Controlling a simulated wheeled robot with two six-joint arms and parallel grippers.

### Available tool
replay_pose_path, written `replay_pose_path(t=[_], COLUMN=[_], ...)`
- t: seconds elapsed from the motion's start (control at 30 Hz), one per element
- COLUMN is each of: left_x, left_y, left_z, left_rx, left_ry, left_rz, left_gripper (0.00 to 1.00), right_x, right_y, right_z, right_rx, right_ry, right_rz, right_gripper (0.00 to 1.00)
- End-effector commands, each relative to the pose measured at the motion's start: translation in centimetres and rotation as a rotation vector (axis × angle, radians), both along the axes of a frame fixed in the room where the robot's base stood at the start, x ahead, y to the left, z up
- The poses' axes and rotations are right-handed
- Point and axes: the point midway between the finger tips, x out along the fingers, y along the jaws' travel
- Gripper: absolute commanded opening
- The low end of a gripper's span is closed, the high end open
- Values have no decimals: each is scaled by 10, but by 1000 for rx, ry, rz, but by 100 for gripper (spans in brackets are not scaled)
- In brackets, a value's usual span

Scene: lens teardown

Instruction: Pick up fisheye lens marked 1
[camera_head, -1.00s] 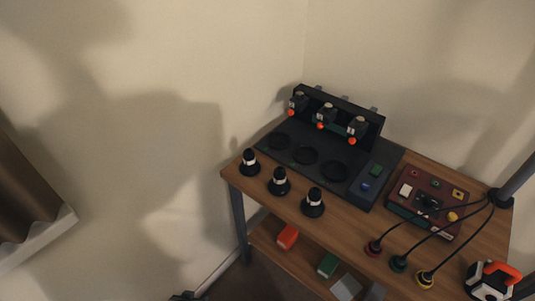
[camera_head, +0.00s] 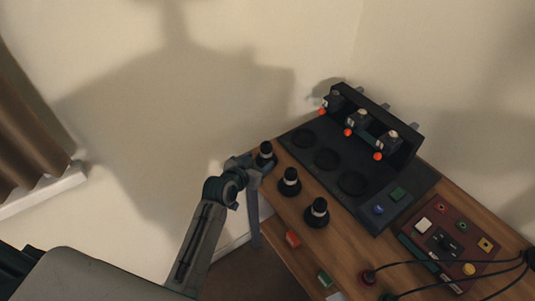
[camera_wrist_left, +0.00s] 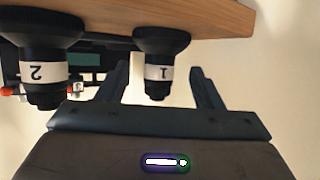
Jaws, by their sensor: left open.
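The fisheye lens marked 1 (camera_head: 265,151) is black with a white band and stands upright at the table's left end. In the left wrist view, where the scene is upside down, the lens (camera_wrist_left: 160,58) shows its "1" label between my finger tips. My left gripper (camera_head: 262,163) is open, with a finger on each side of the lens in that view; I cannot tell whether they touch it. The lens marked 2 (camera_wrist_left: 38,68) stands beside it, also in the head view (camera_head: 289,183). A third similar lens (camera_head: 317,213) stands nearer. My right gripper is out of view.
A dark fixture (camera_head: 328,159) with round recesses and a raised rack (camera_head: 373,122) stands behind the lenses. A red control box (camera_head: 450,243) with cables is at right. The wooden table (camera_head: 345,250) has a lower shelf with coloured blocks.

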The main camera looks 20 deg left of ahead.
Motion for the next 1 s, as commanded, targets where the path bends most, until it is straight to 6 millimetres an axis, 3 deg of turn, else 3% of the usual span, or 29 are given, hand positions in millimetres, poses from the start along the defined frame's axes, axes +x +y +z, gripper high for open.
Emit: replay_pose_path(t=[0.5,0.8,1.0], left_x=[51,55,55], left_y=[-11,-11,-11], left_z=[-15,-18,-18], left_rx=[-1,0,-1], left_ry=[1,1,1], left_rz=[0,1,0], left_gripper=[60,60,23], right_x=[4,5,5], right_y=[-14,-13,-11], right_z=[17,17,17], right_rx=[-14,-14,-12], right_ry=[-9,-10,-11], right_rz=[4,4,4], right_gripper=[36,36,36])
